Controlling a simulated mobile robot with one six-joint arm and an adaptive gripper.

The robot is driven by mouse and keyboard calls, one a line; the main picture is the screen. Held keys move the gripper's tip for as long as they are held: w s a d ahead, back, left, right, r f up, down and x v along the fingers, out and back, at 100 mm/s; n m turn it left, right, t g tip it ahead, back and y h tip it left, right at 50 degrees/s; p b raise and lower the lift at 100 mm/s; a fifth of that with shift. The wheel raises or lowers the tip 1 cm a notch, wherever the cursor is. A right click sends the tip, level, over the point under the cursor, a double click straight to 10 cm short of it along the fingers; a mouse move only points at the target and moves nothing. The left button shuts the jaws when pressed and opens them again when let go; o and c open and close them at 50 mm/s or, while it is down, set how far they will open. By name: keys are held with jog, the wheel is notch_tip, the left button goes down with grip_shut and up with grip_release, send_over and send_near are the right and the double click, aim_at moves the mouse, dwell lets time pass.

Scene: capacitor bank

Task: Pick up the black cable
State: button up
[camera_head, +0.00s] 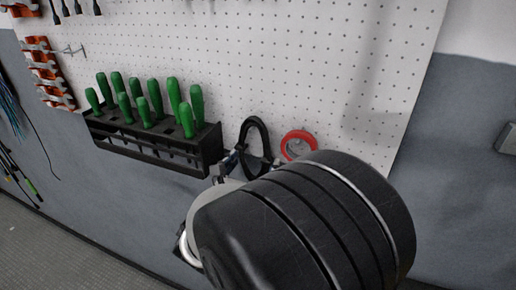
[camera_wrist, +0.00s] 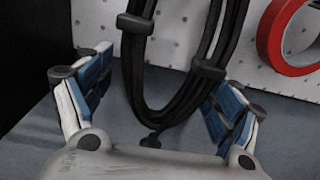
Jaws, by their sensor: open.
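The black cable (camera_head: 257,137) hangs in a coil on the white pegboard, just right of the screwdriver rack. In the wrist view its bundled loops (camera_wrist: 136,85) hang down between the fingers of my gripper (camera_wrist: 155,98), with dark ties around the strands. My gripper is open, with one blue-padded finger on each side of the coil. The right finger lies close to the coil; I cannot tell whether they touch. In the head view my gripper (camera_head: 228,166) is mostly hidden behind my own arm, which also covers the lower part of the coil.
A red tape roll (camera_head: 298,145) hangs right of the cable. A black rack (camera_head: 150,143) of green-handled screwdrivers (camera_head: 156,98) is on the left. Orange holders (camera_head: 47,73) are at the far left. The pegboard (camera_head: 330,60) above the cable is clear.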

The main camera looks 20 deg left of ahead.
jog(key=shift+w, duration=0.25)
jog(key=shift+s+d+r, duration=0.2)
jog(key=shift+s+r, duration=0.05)
jog(key=shift+s, duration=0.25)
jog(key=shift+c, duration=0.3)
jog(key=shift+w+f, duration=0.1)
jog(key=shift+w, duration=0.05)
jog(key=c, duration=1.1)
